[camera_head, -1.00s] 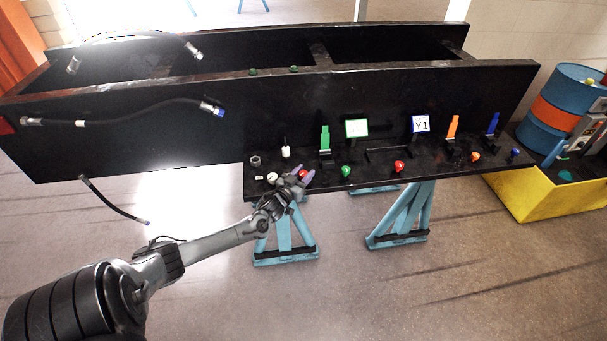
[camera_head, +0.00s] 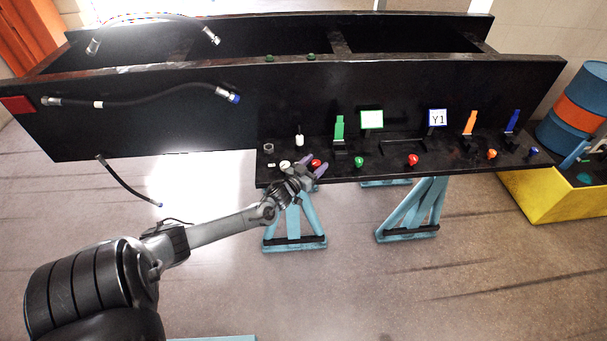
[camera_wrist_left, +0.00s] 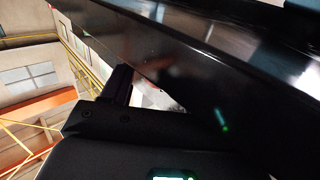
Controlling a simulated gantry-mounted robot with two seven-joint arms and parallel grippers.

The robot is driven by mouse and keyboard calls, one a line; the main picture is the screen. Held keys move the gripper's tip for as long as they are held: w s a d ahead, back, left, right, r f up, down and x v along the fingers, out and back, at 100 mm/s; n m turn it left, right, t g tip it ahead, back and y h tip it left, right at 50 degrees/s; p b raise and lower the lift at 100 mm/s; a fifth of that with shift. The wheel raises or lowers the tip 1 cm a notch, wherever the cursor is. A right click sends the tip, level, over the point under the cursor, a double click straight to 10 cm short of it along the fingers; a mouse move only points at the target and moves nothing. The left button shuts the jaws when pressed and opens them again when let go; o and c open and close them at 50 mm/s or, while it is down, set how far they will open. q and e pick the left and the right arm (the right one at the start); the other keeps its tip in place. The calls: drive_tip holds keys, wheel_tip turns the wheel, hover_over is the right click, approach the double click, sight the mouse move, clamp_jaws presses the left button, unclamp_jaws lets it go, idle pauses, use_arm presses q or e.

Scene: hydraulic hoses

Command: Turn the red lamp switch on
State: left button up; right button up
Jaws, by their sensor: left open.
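In the head view, several coloured knobs and levers stand along the black panel shelf. A red knob (camera_head: 315,163) sits right by my left gripper (camera_head: 314,168), near the shelf's front edge. A second red knob (camera_head: 413,160) stands farther right, clear of the gripper. I cannot tell which of them is the red lamp switch. In the left wrist view, dark surfaces fill most of the picture and no red knob shows clearly. My right gripper is not in view.
A green lever (camera_head: 339,130), a green knob (camera_head: 359,162), a white knob (camera_head: 285,165) and a white peg (camera_head: 299,137) stand close to the gripper. Hoses (camera_head: 150,103) hang on the panel at left. A yellow bin (camera_head: 545,193) stands at right.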

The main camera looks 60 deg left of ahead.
use_arm(q)
drive_tip(key=v, duration=0.9)
drive_tip(key=shift+s, duration=0.4)
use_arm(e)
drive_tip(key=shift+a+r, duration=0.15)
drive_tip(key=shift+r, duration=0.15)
use_arm(q)
drive_tip(key=shift+d, duration=0.1)
